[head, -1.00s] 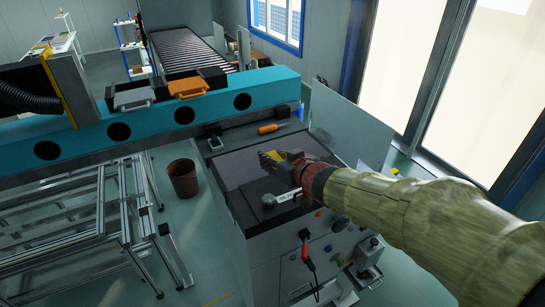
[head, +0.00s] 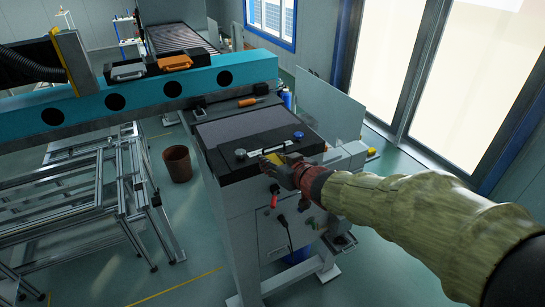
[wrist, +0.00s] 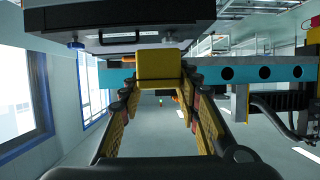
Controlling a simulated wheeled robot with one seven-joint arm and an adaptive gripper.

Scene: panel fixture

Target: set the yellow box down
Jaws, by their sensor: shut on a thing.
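The yellow box (head: 273,157) is small and mostly covered by my gripper in the head view. In the wrist view the yellow box (wrist: 160,66) sits between the two fingers, at their tips. My gripper (head: 268,162) is shut on it, at the front edge of the console (head: 240,128). The gripper also shows in the wrist view (wrist: 160,82), with a finger on each side of the box. Whether the box touches the console cannot be told.
A teal beam (head: 185,88) crosses behind. The grey panel top between is clear.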

